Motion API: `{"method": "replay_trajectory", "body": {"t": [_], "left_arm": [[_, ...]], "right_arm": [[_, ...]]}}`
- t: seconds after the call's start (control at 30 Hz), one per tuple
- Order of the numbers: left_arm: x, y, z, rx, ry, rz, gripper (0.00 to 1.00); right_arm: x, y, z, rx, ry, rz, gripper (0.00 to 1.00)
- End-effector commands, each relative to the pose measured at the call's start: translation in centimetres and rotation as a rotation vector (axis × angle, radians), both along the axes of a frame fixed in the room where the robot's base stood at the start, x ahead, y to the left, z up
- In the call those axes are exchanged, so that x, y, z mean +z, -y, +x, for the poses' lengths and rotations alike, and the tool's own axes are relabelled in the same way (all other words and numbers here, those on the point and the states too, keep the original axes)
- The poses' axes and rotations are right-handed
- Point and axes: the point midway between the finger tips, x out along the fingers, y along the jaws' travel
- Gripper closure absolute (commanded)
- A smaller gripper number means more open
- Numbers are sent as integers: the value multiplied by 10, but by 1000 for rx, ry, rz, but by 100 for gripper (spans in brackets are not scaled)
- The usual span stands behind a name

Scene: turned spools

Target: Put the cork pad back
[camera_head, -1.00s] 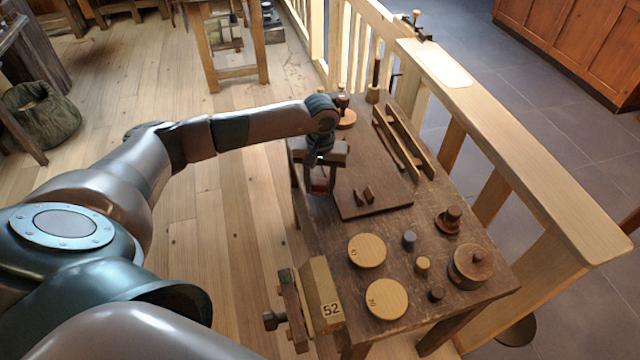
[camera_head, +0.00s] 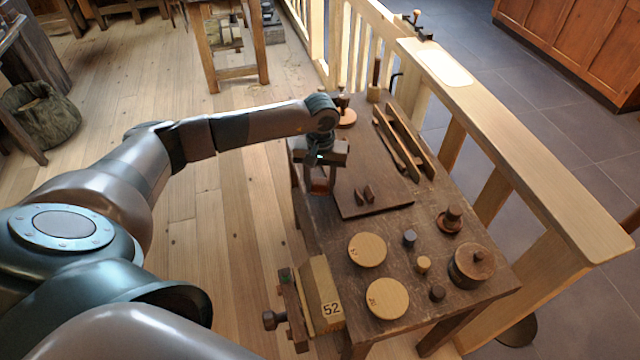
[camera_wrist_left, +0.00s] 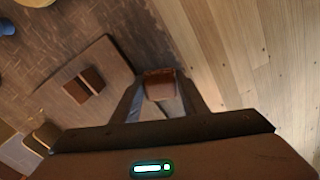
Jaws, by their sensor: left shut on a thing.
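My left gripper (camera_head: 321,186) is over the left edge of the dark worktable and shut on a small reddish-brown block. In the left wrist view the block (camera_wrist_left: 160,85) sits between the fingertips (camera_wrist_left: 162,101), with a brown face and paler sides below it. Its lower part is hidden. I cannot tell for sure whether this block is the cork pad. Two pale round discs (camera_head: 367,250) (camera_head: 387,298) lie flat on the near half of the table, each with a small mark. My right gripper is not in view.
A wooden rack (camera_head: 404,143), a lidded round pot (camera_head: 471,264) and small pegs stand on the table (camera_head: 330,228). A block marked 52 (camera_head: 322,292) is at the front-left edge.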

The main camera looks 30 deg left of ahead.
Motion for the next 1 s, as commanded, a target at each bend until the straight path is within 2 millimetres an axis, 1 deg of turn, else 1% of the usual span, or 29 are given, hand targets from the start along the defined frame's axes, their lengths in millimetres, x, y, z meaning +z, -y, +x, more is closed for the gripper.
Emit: {"method": "replay_trajectory", "body": {"t": [0.03, 0.27, 0.3, 0.37, 0.4, 1.0], "left_arm": [[-3, 0, -1, -1, -4, 0, 85], [-4, 0, -2, -1, -5, 1, 85], [-5, 0, -2, -1, -6, 1, 58], [-5, 0, -2, -1, -6, 1, 44], [-5, 1, -2, -1, -6, 1, 42], [-7, 6, -3, -7, -7, -7, 42]], "right_arm": [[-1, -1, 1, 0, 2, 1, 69], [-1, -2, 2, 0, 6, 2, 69], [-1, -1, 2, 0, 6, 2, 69], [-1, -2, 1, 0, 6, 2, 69], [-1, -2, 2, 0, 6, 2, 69], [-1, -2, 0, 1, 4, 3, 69]]}}
